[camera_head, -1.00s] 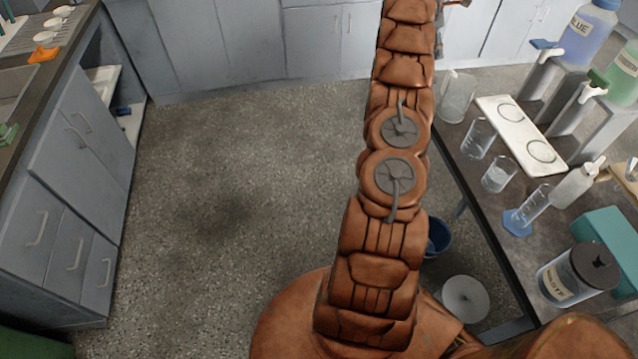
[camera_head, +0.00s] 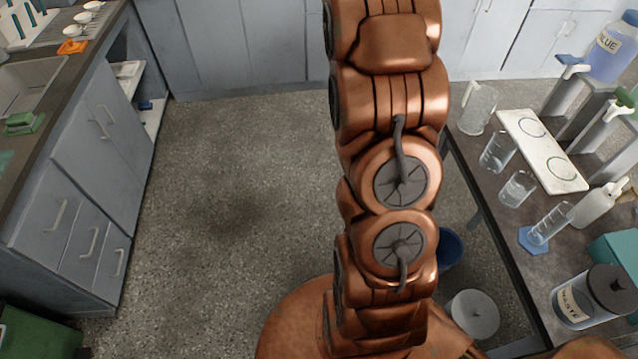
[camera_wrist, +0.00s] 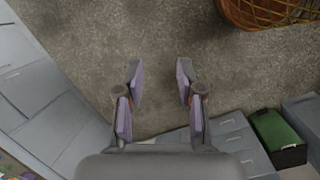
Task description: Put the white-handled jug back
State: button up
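A clear jug with a white handle (camera_head: 478,108) stands upright at the far left end of the dark bench on the right in the head view. My gripper is outside the head view, where only my copper arm shows, and the jug is not in the wrist view.
The right bench (camera_head: 510,230) also holds beakers (camera_head: 498,152), a white tray (camera_head: 545,150), a measuring cylinder (camera_head: 550,224), a waste jar (camera_head: 592,297) and a blue-liquid dispenser (camera_head: 612,50). A blue bucket (camera_head: 450,249) is under it. A wicker basket (camera_wrist: 268,12) shows in the wrist view.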

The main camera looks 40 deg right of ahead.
jog(key=s+a+m, duration=0.1)
jog(key=s+a, duration=0.2)
jog(key=a, duration=0.4)
jog(key=s+a+m+y, duration=0.1)
jog(key=s+a, duration=0.3)
jog(key=a, duration=0.2)
jog(key=s+a+m, duration=0.1)
jog(key=s+a, duration=0.2)
jog(key=a, duration=0.4)
jog(key=s+a+f+m, duration=0.1)
jog(key=s+a+f, duration=0.1)
jog(key=s+a, duration=0.2)
jog(key=s+a+f+m+y, duration=0.1)
jog(key=s+a+f, duration=0.2)
jog(key=s, duration=0.5)
jog(key=s+a+f+m, duration=0.1)
jog(key=s+a+f, duration=0.1)
jog(key=s+a, duration=0.4)
jog(key=shift+s+f, duration=0.15)
jog(key=shift+s, duration=0.45)
jog(key=shift+d+m, duration=0.15)
jog(key=shift+m, duration=0.15)
